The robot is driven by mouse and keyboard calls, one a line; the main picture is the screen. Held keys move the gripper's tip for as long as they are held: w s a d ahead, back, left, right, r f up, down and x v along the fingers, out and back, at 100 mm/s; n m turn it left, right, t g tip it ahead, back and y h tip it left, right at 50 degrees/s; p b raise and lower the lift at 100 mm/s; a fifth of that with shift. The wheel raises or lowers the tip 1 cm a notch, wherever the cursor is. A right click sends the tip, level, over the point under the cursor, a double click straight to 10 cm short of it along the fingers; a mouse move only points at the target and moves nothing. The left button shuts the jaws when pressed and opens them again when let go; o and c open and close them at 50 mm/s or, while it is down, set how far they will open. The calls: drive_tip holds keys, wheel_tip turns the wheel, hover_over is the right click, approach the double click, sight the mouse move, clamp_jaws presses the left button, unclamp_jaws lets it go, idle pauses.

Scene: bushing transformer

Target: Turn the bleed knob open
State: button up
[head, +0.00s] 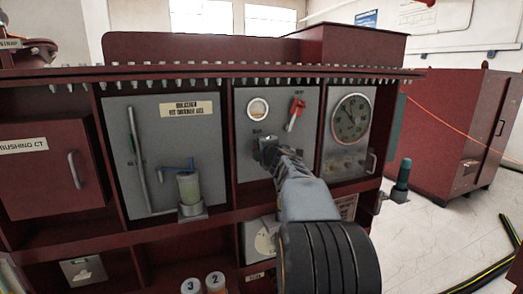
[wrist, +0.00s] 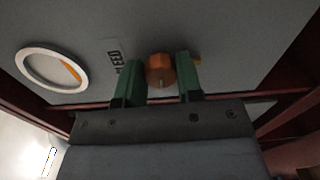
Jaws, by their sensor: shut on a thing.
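The bleed knob (wrist: 159,72) is a small orange-brown knob on the grey panel, beside a label (wrist: 115,62) whose visible letters end in "EED". In the wrist view my gripper (wrist: 160,65) has its green fingers on either side of the knob and is shut on it. In the head view my gripper (head: 268,151) reaches the middle grey panel (head: 305,140), below the round gauge window. The fingers hide the knob there. How far the knob is turned is not clear.
A round sight window (head: 258,109) and a red lever (head: 296,113) sit above my gripper. A large dial (head: 351,118) is to the right. A sample jar (head: 189,187) with a blue tap stands to the left. Red frame posts border the panel.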

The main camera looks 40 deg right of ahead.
drive_tip(key=shift+n, duration=0.4)
drive_tip(key=o, duration=0.9)
drive_tip(key=v, duration=1.3)
drive_tip(key=shift+s+a+f, duration=0.1)
drive_tip(key=shift+s+a, duration=0.05)
drive_tip(key=shift+s, duration=0.25)
